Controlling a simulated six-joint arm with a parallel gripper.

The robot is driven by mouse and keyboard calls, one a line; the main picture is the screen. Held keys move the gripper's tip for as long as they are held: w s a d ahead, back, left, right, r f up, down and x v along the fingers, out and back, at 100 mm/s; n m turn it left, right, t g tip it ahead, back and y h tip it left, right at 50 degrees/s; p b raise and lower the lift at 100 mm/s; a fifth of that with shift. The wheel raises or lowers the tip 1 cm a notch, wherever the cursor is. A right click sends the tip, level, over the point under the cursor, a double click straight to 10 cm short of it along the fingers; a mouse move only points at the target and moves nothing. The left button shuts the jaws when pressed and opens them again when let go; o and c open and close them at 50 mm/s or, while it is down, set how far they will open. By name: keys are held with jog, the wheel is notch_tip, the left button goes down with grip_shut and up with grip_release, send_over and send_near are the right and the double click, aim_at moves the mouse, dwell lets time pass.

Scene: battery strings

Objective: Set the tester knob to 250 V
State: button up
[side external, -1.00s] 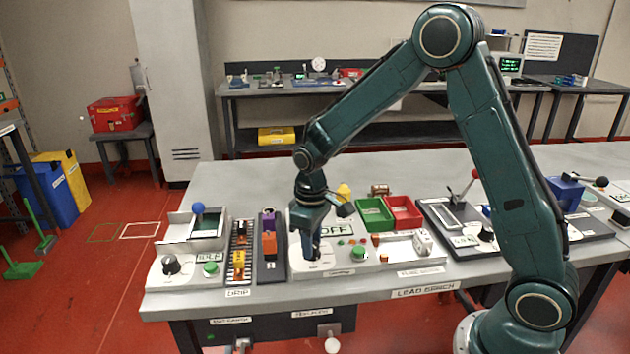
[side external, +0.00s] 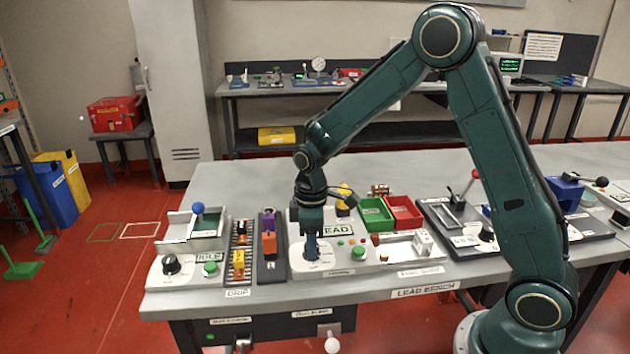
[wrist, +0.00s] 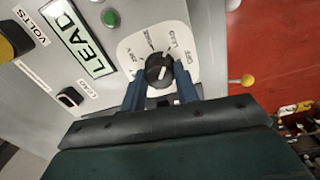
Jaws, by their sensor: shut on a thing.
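The tester (side external: 340,266) is a pale panel on the bench. Its display (side external: 338,230) reads LEAD; the same display (wrist: 80,38) shows in the wrist view. The black knob (wrist: 160,68) sits on a white dial plate (wrist: 130,50) with printed positions including OFF and LEAD; the other labels are small and hard to read. The knob's white mark appears turned toward LEAD. My gripper (wrist: 161,84) is shut on the knob, with one blue finger on each side. In the side view my gripper (side external: 311,252) points down and hides most of the knob.
A green button (side external: 359,253) and small lamps lie right of the knob. Green (side external: 375,213) and red (side external: 404,210) bins stand behind the tester. A strip with orange and purple blocks (side external: 269,242) is close on the left.

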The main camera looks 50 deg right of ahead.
jog(key=shift+n, duration=0.5)
jog(key=n, duration=0.2)
jog(key=shift+n, duration=1.8)
jog(key=shift+n, duration=0.7)
jog(key=n, duration=0.4)
jog(key=shift+n, duration=0.3)
